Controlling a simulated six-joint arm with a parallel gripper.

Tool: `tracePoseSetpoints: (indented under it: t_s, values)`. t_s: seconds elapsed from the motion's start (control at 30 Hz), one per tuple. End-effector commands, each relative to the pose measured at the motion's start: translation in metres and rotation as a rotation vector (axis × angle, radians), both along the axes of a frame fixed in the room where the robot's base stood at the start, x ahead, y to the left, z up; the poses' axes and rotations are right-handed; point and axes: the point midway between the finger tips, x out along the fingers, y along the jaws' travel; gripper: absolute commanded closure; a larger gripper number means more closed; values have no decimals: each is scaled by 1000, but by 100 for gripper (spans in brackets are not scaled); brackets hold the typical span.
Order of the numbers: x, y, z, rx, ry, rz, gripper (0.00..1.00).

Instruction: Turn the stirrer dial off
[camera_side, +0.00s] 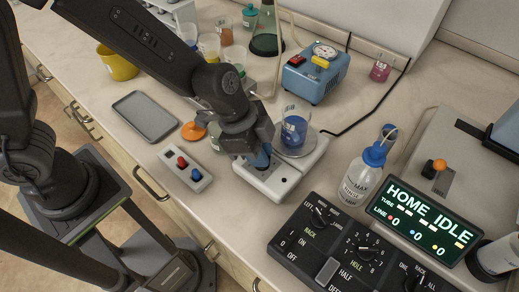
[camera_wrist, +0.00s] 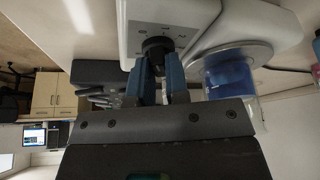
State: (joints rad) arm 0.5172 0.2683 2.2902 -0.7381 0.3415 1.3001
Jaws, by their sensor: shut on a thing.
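The white stirrer (camera_side: 275,186) stands on the bench near its front edge, with a beaker of blue liquid (camera_side: 294,131) on its round plate. The black stirrer dial (camera_wrist: 157,47) is on the stirrer's front face in the wrist view, with marks around it. My gripper (camera_side: 261,157) is at the front of the stirrer, and its blue fingers (camera_wrist: 160,66) are shut on the dial, one on each side. The dial is hidden behind my gripper in the side view. The dial's exact setting cannot be read.
A small box with red and blue buttons (camera_side: 186,169) and a grey tray (camera_side: 145,116) lie to the left. A rinse bottle (camera_side: 362,178) and a black control panel (camera_side: 340,250) stand to the right. A blue device (camera_side: 315,75) with a black cable is behind.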

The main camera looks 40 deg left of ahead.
Motion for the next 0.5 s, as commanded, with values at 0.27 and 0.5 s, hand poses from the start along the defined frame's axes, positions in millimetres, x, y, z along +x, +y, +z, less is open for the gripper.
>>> tracePoseSetpoints:
  t_s: [0.27, 0.5]
  values:
    - [-2, 0, -4, 6, 3, 180, 100]
    - [-2, 0, -4, 7, 3, 291, 100]
